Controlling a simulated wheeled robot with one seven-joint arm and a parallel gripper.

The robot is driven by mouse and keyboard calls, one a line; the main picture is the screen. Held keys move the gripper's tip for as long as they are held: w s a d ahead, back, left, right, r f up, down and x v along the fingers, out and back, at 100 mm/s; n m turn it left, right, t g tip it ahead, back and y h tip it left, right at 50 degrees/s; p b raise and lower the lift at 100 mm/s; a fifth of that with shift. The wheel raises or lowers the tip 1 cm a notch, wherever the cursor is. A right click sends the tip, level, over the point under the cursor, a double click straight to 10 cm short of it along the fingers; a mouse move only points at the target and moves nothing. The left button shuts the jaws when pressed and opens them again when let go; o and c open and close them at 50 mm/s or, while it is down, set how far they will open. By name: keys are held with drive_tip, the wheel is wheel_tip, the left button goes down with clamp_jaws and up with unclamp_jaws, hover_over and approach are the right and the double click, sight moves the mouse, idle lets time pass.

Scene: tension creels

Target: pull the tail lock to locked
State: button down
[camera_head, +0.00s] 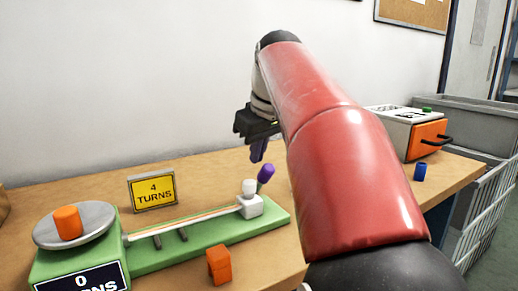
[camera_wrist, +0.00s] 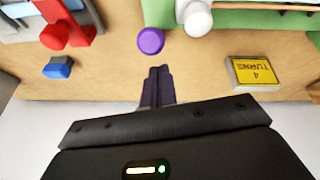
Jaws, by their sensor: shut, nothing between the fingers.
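A purple-ended lever (camera_head: 265,173) leans up and to the right beside a white block (camera_head: 251,207) with a white knob (camera_head: 249,186), at the right end of the green base. No label shows whether it is the tail lock. In the wrist view the purple end (camera_wrist: 151,40) shows as a round cap, beside the white knob (camera_wrist: 197,18). My gripper (camera_head: 257,156) is shut and empty, above and just left of the purple end. In the wrist view my shut fingertips (camera_wrist: 158,70) appear just below the cap, apart from it in the picture.
The green base (camera_head: 215,237) carries a grey disc (camera_head: 98,235) with an orange knob and a counter (camera_head: 82,281) reading 0. A yellow "4 TURNS" sign (camera_head: 153,190) stands behind. An orange block (camera_head: 219,265), blue piece (camera_head: 421,171) and white-and-orange box (camera_head: 405,122) share the table.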

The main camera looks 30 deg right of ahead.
wheel_tip(320, 180, up, 11)
drive_tip(key=s+a+p, duration=0.1)
drive_tip(key=p, duration=0.1)
drive_tip(key=shift+s+p, duration=0.4)
drive_tip(key=shift+f, duration=0.1)
